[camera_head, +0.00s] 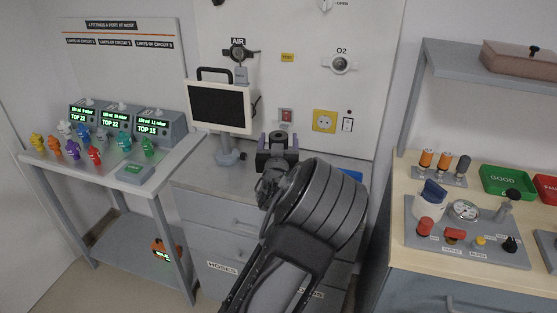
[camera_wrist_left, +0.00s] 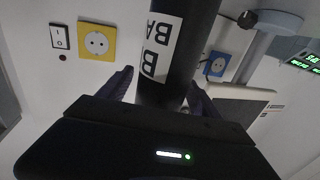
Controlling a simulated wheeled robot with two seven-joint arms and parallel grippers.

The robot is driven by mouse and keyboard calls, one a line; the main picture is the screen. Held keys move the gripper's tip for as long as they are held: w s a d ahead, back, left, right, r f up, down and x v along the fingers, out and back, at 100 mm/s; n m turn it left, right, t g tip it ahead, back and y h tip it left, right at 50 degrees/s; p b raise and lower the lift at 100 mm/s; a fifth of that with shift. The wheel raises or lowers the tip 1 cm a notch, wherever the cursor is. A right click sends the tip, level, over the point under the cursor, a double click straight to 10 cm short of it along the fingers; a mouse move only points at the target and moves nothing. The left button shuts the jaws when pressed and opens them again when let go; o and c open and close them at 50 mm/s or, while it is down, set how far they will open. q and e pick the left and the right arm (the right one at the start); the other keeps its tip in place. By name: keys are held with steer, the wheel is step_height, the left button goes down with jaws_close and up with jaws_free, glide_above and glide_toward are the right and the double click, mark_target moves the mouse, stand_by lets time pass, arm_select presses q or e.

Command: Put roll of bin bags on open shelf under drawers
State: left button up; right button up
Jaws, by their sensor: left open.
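The roll of bin bags (camera_head: 278,141) is a dark upright cylinder at the back of the grey counter, in front of the white wall panel. In the left wrist view the black roll (camera_wrist_left: 182,50) shows a white label with partly visible letters. My left gripper (camera_head: 278,158) is at the roll, its jaws open with one finger on each side; in the left wrist view the fingers (camera_wrist_left: 160,92) flank it. I cannot tell whether they touch it. The drawers (camera_head: 222,217) are below the counter, partly behind my arm. The open shelf under them is not clearly visible. My right gripper is not in view.
A monitor (camera_head: 220,106) on a stand is left of the roll. A blue item (camera_head: 352,174) shows right of my arm. A side table (camera_head: 180,160) with coloured pieces stands left. A workbench (camera_head: 400,215) with controls and trays is at right.

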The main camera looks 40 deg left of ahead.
arm_select(q)
steer(key=shift+c, duration=0.4)
jaws_close()
stand_by(0.4)
